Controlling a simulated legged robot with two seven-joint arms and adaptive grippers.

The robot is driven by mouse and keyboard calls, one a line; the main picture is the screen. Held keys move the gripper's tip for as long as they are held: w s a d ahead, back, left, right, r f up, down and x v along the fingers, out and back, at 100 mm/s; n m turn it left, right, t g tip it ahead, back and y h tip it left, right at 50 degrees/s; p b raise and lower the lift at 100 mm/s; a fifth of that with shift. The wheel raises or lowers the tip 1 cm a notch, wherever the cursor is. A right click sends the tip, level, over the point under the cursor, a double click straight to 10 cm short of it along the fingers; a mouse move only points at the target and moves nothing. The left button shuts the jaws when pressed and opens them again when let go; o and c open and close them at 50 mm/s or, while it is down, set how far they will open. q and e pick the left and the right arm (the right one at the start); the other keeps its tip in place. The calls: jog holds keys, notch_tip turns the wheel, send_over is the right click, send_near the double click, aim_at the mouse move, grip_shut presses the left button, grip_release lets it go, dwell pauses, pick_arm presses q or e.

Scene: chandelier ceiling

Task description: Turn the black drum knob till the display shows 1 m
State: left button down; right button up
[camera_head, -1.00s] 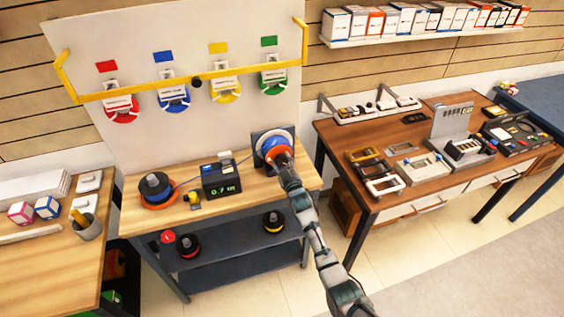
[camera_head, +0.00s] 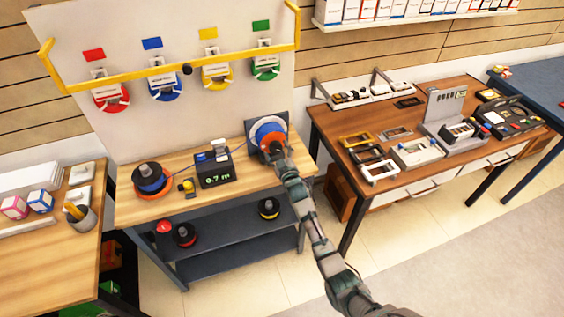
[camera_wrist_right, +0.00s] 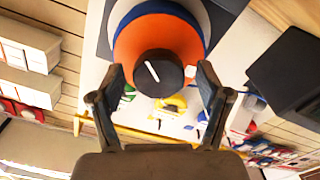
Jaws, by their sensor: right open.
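The black drum knob (camera_wrist_right: 158,73) has a white line mark, tilted in the right wrist view, and sits at the centre of an orange and blue drum (camera_head: 268,131). My right gripper (camera_wrist_right: 160,78) is open, with one finger on each side of the knob and a small gap visible at each side. In the head view my right gripper (camera_head: 273,150) is at the front of the drum and hides the knob. The display (camera_head: 216,179) on a black box reads 0.7 m in green. My left gripper is not in view.
A dark spool with blue and orange (camera_head: 150,179) stands left of the display box on the wooden bench (camera_head: 135,211). A board with a yellow rail (camera_head: 180,69) stands behind. A brown table (camera_head: 338,139) with trays is on the right.

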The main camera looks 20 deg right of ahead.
jog(key=s, duration=1)
jog(key=shift+s+d, duration=0.15)
jog(key=shift+s, duration=0.05)
jog(key=shift+f, duration=0.1)
